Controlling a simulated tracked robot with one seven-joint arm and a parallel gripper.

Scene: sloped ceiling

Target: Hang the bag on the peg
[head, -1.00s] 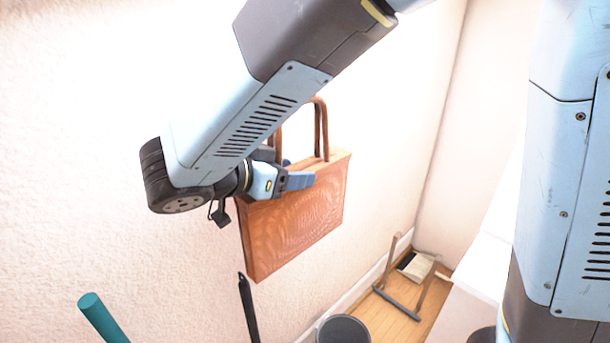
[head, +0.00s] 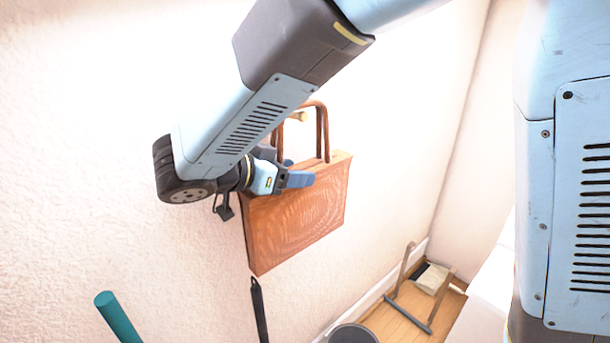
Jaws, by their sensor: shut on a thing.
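The bag (head: 298,222) is brown-orange with two tall looped handles (head: 322,125), and it hangs upright beside the wall. My gripper (head: 298,178) is at its upper left edge, shut on the bag; the exact grip is partly hidden by the blue fingers. A pale wooden peg (head: 298,116) shows at the wall, seen within the opening of the handle loops near their top. I cannot tell whether the loops are around the peg or only in front of it. My arm hides part of the left side of the handles.
A teal pole (head: 118,318) and a thin black handle (head: 258,310) stand below the bag. A grey bin (head: 352,335) is at the bottom. A dustpan-like thing with a grey frame (head: 415,300) is on the wooden floor. The wall (head: 400,130) to the right is clear.

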